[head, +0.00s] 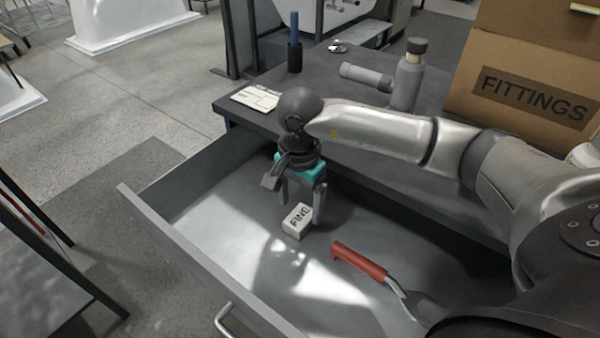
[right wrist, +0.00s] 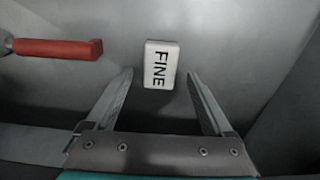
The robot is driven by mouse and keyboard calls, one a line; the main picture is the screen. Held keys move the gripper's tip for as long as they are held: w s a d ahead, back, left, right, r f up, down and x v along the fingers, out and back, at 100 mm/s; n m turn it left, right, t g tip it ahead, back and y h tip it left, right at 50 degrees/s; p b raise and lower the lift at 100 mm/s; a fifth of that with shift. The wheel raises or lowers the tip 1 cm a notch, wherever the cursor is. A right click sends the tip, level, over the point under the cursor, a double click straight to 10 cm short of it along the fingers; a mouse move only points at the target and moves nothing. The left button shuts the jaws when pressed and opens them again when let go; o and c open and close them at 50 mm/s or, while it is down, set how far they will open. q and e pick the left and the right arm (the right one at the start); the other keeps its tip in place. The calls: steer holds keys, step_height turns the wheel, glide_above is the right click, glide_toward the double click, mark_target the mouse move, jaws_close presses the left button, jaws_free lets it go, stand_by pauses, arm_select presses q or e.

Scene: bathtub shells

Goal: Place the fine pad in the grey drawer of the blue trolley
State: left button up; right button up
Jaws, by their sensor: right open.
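The fine pad (head: 298,220), a small white block marked "FINE", lies on the floor of the open grey drawer (head: 190,262). In the right wrist view the pad (right wrist: 160,64) lies just beyond the fingertips, roughly centred between them. My right gripper (head: 305,206) is inside the drawer space, above and beside the pad. Its two fingers are apart and hold nothing; they also show in the right wrist view (right wrist: 158,88). The pad appears to rest flat, clear of both fingers. My left gripper is not seen.
A red-handled tool (head: 362,262) lies in the drawer to the right of the pad. The drawer's left part is clear.

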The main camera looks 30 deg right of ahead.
mark_target(300, 216)
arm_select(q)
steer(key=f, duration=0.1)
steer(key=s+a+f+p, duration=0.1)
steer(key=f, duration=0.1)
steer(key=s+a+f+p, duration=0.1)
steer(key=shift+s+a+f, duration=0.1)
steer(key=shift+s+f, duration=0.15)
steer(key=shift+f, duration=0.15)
arm_select(e)
step_height(300, 216, up, 9)
